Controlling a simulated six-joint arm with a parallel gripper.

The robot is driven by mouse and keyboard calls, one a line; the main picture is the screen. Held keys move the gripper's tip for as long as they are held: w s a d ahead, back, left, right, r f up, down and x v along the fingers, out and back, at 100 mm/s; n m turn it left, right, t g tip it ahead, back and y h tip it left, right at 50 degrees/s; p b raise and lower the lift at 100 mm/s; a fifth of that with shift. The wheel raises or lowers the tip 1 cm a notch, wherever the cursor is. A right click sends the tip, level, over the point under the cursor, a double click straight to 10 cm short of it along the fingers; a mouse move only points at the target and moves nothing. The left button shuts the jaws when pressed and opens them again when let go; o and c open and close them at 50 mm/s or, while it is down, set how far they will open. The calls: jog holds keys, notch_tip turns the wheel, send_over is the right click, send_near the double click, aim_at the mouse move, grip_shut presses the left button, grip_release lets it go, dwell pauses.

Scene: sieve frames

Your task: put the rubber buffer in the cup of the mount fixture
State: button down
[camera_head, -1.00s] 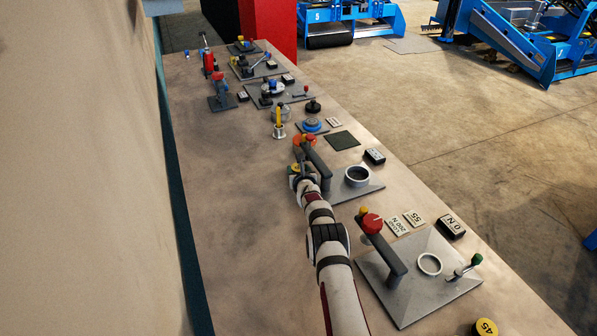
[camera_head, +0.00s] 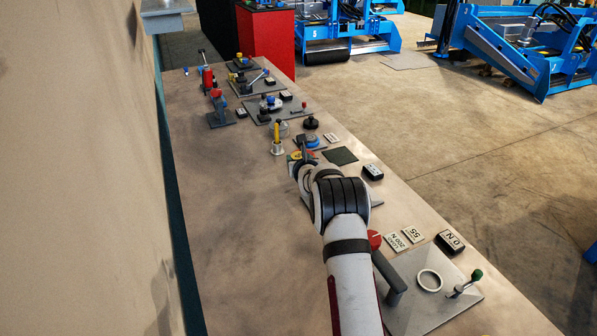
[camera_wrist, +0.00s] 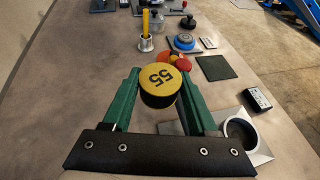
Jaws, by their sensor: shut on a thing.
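The rubber buffer, a short black cylinder with a yellow top marked 55 (camera_wrist: 160,78), is held between the green fingers of my gripper (camera_wrist: 160,92) in the wrist view, above the bench. I cannot tell which one is the mount fixture.
Label plates and an ON block (camera_head: 451,242) lie beside the nearer fixture. A yellow cylinder (camera_wrist: 146,20) stands in a small holder, with a blue round part (camera_wrist: 184,41) and a dark square mat (camera_wrist: 213,67) to its right. The bench's left side is clear.

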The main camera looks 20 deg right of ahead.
jog(key=s+d+f+n+y, duration=0.1)
jog(key=s+d, duration=1.8)
jog(key=d, duration=0.2)
jog(key=n+y, duration=0.3)
jog(key=y, duration=0.1)
send_over(431, 283)
notch_tip(431, 283, down, 5)
jog(key=shift+f, duration=3.3)
jog(key=shift+f, duration=0.4)
